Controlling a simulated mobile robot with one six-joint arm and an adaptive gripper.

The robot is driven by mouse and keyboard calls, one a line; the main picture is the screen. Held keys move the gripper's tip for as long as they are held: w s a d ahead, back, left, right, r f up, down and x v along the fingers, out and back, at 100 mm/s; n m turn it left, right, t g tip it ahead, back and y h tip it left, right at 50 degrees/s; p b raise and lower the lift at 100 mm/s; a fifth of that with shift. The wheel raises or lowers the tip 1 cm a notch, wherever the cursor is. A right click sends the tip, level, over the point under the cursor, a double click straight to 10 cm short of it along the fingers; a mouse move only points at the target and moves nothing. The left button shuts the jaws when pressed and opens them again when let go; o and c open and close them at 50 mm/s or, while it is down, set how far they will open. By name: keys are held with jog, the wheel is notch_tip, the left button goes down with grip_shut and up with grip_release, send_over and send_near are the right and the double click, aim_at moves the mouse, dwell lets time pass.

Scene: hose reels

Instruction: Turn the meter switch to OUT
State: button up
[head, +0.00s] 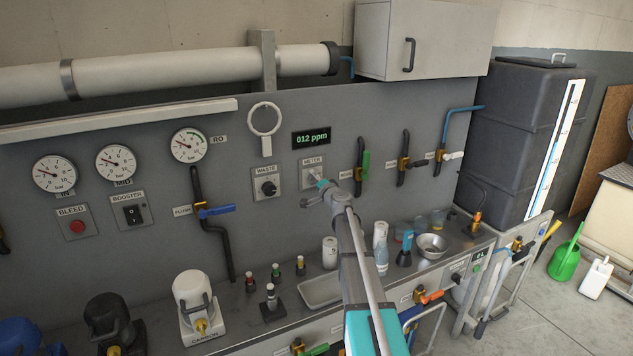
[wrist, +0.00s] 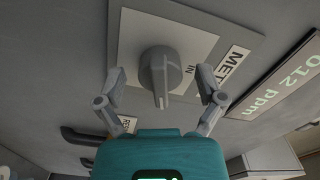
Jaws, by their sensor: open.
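The meter switch (wrist: 160,70) is a grey round knob with a raised grip bar on a pale plate on the wall panel. In the wrist view the bar points down toward my gripper. Its METER label (wrist: 232,66) and the word IN show to the right of the knob; I see no OUT mark. In the head view the METER plate (head: 313,162) shows, with the knob largely hidden by my gripper (head: 315,193). My gripper is open, one finger on each side of the knob, with gaps to it. I cannot tell the fingertips' exact depth.
The WASTE switch (head: 268,187) is just left of the meter switch. A display (head: 311,139) above reads 012 ppm. Valves with a green handle (head: 366,164) stand to the right. Bottles and a metal bowl (head: 431,245) stand on the counter below my arm.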

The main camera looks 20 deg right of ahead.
jog(key=shift+s, duration=0.15)
jog(key=s, duration=1.1)
jog(key=shift+s+d, duration=0.15)
jog(key=shift+s, duration=0.25)
jog(key=s+a+f+n+g+y, duration=0.2)
jog(key=s+a+f+n+g, duration=0.15)
jog(key=a, duration=0.45)
jog(key=s+a+f+n+g+y, duration=0.2)
jog(key=s+a+f+n+g, duration=0.15)
jog(key=a, duration=0.45)
jog(key=s+a+f+n+g+y, duration=0.2)
jog(key=s+a+f+n, duration=0.15)
jog(key=a, duration=0.45)
jog(key=s+a+f+n+g+h, duration=0.1)
jog(key=s+f+g+h, duration=0.2)
jog(key=s, duration=0.6)
jog(key=s+a+f+n+g+h, duration=0.2)
jog(key=s+f+g, duration=0.3)
jog(key=s, duration=0.4)
jog(key=shift+s+a+g+h, duration=0.25)
jog(key=shift+s+g+h, duration=0.2)
jog(key=shift+h, duration=0.35)
jog(key=shift+w, duration=0.1)
